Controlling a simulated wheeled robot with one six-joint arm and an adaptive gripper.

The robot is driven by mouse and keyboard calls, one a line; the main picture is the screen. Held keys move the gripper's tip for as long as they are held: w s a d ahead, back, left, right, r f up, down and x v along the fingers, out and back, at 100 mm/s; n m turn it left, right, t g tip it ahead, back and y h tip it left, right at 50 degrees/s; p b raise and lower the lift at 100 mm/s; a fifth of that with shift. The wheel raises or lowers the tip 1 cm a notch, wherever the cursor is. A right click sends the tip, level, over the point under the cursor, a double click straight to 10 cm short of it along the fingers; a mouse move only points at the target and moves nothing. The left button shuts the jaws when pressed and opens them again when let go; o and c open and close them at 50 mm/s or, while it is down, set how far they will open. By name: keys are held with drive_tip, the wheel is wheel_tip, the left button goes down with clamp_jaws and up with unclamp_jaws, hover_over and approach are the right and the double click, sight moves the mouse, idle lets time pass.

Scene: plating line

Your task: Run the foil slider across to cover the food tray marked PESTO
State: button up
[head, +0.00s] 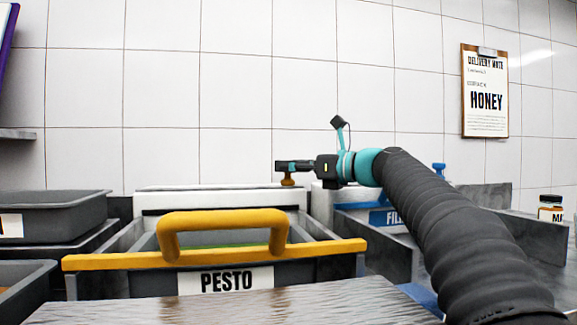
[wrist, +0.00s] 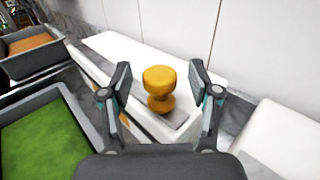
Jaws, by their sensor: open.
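The grey food tray marked PESTO (head: 320,277) stands at the front centre in the head view. Its green contents (wrist: 45,140) show in the wrist view at left. A yellow bar with a raised handle (head: 222,217) lies across the tray's near end. A yellow knob (wrist: 160,88) stands upright on a grey strip on the long white box (wrist: 98,75) behind the tray. My gripper (wrist: 160,76) is open, with one finger on either side of the knob and gaps showing. It also shows above the knob in the head view (head: 281,167).
Grey trays (head: 62,207) stand at left; one (wrist: 37,68) holds orange-brown contents. A second white box (wrist: 275,140) is close at right. A blue-labelled bin (head: 388,217) lies right of the tray. A tiled wall closes the back, with a HONEY clipboard (head: 485,92).

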drive_tip(key=shift+w+a, duration=0.3)
drive_tip(key=shift+a, duration=0.3)
